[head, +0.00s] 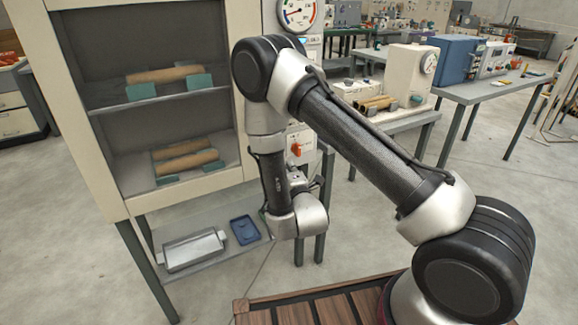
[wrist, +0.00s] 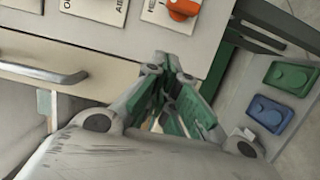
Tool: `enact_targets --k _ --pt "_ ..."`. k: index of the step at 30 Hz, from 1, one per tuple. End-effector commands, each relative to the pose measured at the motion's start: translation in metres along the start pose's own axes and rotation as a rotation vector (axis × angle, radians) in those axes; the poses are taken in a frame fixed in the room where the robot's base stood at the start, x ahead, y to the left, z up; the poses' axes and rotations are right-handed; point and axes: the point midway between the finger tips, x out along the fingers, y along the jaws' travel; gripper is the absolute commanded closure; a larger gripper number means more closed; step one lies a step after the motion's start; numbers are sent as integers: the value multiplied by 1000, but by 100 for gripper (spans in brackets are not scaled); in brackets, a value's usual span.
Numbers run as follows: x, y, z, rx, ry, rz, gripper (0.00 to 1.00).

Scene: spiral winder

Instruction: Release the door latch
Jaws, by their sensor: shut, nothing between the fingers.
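My gripper (wrist: 172,66) is shut and empty in the wrist view, its green-lined fingers pointing at the lower edge of a pale panel. An orange knob (wrist: 183,8) sits on a white plate at the top of that view, beyond the fingertips and apart from them. It also shows in the head view as an orange-red knob (head: 296,149) on the cabinet's control column, just above my gripper. A metal bar handle (wrist: 45,73) is at the left of the wrist view. I cannot tell which part is the door latch. My arm hides part of the column.
The cream cabinet (head: 105,190) holds brown rolls on green supports. A lower shelf (head: 210,262) carries a metal tray (head: 193,250) and a blue tray (head: 244,230). A bench (head: 425,118) stands behind my arm. Open floor lies at the right.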

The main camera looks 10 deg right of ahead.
Motion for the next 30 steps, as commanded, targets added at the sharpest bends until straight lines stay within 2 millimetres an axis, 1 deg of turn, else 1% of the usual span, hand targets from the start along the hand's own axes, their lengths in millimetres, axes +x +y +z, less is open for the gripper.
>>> enact_targets --k 1,6,11,12,14,18,23,30 --pt "10 1 1 2 -3 3 100" --pt "48 1 1 3 -3 4 100" --pt "80 1 1 2 -2 4 100" --pt "80 0 11 0 -5 0 100" --pt "82 0 20 0 -5 0 100" --pt "85 0 33 0 -2 0 100" --pt "87 0 39 1 -1 0 100" --pt "86 0 39 1 0 0 100"
